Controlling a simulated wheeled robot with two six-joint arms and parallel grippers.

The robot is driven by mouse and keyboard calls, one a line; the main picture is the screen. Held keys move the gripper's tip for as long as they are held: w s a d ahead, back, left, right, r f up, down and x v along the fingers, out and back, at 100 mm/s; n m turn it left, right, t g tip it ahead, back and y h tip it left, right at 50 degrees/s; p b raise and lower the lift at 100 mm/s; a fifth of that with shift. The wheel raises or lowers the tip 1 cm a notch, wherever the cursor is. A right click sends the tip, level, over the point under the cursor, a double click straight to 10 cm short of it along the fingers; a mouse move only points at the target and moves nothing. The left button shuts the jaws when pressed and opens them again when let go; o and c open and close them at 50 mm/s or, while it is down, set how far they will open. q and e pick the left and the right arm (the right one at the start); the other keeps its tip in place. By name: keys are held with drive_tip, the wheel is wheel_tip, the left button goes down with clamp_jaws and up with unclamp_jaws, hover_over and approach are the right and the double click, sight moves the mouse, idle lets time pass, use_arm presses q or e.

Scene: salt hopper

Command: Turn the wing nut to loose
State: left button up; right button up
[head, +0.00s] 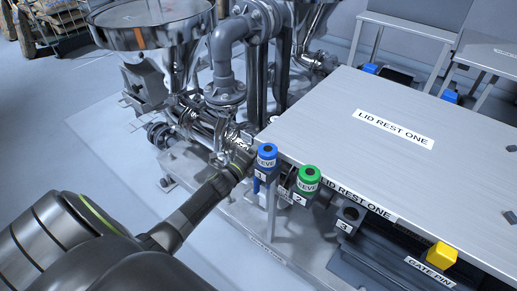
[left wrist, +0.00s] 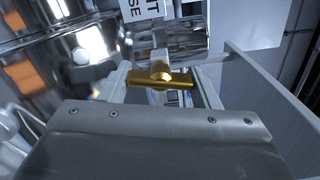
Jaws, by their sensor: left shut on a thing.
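The brass-coloured wing nut (left wrist: 160,82) shows in the left wrist view, with its bar lying nearly level across the picture and a rounded hub in the middle. My left gripper (left wrist: 165,74) is shut on it, with a pale finger at each side. A white label with partly cut-off letters (left wrist: 144,10) is just above it. In the head view my left gripper (head: 243,157) reaches to the metal pipework below the hopper (head: 150,22), and the wing nut is hidden there. My right gripper is in neither view.
A metal table marked LID REST ONE (head: 340,90) stands close on the right. On its near side are a blue sleeve (head: 267,152), a green sleeve (head: 309,175) and a yellow gate pin (head: 442,255). Grey pipes (head: 228,60) rise behind the gripper. Open floor (head: 80,165) lies to the left.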

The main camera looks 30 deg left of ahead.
use_arm(q)
drive_tip(key=n+p, duration=0.1)
drive_tip(key=n, duration=0.2)
drive_tip(key=shift+r, duration=0.15)
drive_tip(key=n+p, duration=0.4)
drive_tip(key=n, duration=0.5)
drive_tip(key=shift+r, duration=0.1)
drive_tip(key=n+p, duration=0.1)
drive_tip(key=n, duration=0.2)
drive_tip(key=shift+a, duration=0.1)
drive_tip(key=shift+n, duration=1.5)
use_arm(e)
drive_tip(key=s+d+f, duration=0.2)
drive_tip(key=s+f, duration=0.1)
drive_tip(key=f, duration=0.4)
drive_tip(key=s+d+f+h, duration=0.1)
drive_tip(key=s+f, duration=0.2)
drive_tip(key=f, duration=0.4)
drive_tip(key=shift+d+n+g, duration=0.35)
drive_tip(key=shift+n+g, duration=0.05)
use_arm(q)
drive_tip(key=shift+p, duration=0.3)
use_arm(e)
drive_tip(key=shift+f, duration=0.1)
use_arm(q)
drive_tip(key=o, duration=1)
